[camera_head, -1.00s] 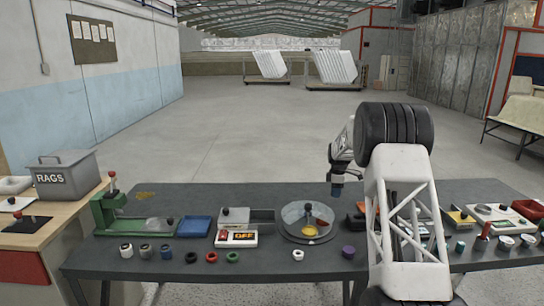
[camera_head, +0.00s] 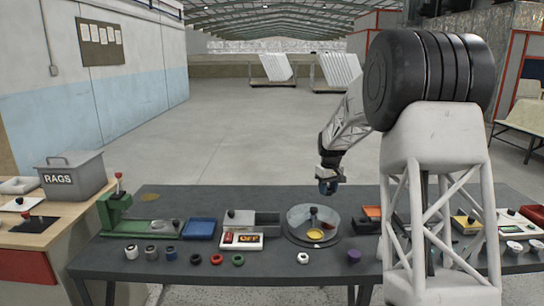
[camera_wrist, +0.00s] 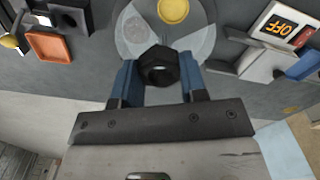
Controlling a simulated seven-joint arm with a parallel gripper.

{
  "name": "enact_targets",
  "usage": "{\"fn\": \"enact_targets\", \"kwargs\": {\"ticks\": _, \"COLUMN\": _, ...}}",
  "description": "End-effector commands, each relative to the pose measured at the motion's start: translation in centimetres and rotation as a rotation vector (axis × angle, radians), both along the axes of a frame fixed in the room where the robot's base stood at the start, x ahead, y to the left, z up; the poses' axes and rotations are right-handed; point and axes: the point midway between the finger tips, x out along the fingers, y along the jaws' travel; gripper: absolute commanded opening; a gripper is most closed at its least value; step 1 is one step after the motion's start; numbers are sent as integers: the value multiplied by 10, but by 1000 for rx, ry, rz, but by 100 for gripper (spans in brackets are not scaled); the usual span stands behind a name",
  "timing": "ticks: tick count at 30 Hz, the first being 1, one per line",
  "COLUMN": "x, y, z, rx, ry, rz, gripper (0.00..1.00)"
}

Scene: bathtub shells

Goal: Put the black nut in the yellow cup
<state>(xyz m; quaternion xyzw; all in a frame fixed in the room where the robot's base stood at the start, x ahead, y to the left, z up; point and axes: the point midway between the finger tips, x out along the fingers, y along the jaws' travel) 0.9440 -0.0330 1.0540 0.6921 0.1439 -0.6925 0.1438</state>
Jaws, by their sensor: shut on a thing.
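My gripper (camera_head: 327,187) is above the table, behind and slightly right of the round clear-walled tray (camera_head: 291,217). In the wrist view its blue fingers (camera_wrist: 158,78) are shut on the black nut (camera_wrist: 158,68), a dark hexagonal piece with a hole, held clear of the table. The yellow cup (camera_head: 315,234) shows as a yellow round in the front of the round tray. It also shows at the top of the wrist view (camera_wrist: 173,10), beyond the nut and apart from it. In the head view the nut cannot be told from the gripper.
Thin dividers split the round tray, with a dark knob (camera_head: 313,211) at its middle. A box marked OFF (camera_head: 246,239) and a blue tray (camera_head: 201,228) stand to the left. A white ring (camera_head: 303,258) and a purple piece (camera_head: 354,256) lie in front. My arm hides table at right.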

Motion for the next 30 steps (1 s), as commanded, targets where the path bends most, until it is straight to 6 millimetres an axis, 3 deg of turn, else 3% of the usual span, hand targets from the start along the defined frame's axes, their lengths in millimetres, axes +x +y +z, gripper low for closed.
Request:
{"fn": "enact_targets", "kwargs": {"ticks": 6, "x": -37, "y": 19, "z": 18, "rx": 0, "ry": -1, "rz": -204, "gripper": 13}}
{"fn": "enact_targets", "kwargs": {"ticks": 12, "x": -60, "y": 29, "z": 28, "rx": 0, "ry": -1, "rz": -343, "gripper": 13}}
{"fn": "enact_targets", "kwargs": {"ticks": 18, "x": -70, "y": 33, "z": 31, "rx": 0, "ry": -1, "rz": -403, "gripper": 13}}
{"fn": "enact_targets", "kwargs": {"ticks": 30, "x": -72, "y": 33, "z": 30, "rx": 0, "ry": -1, "rz": -410, "gripper": 13}}
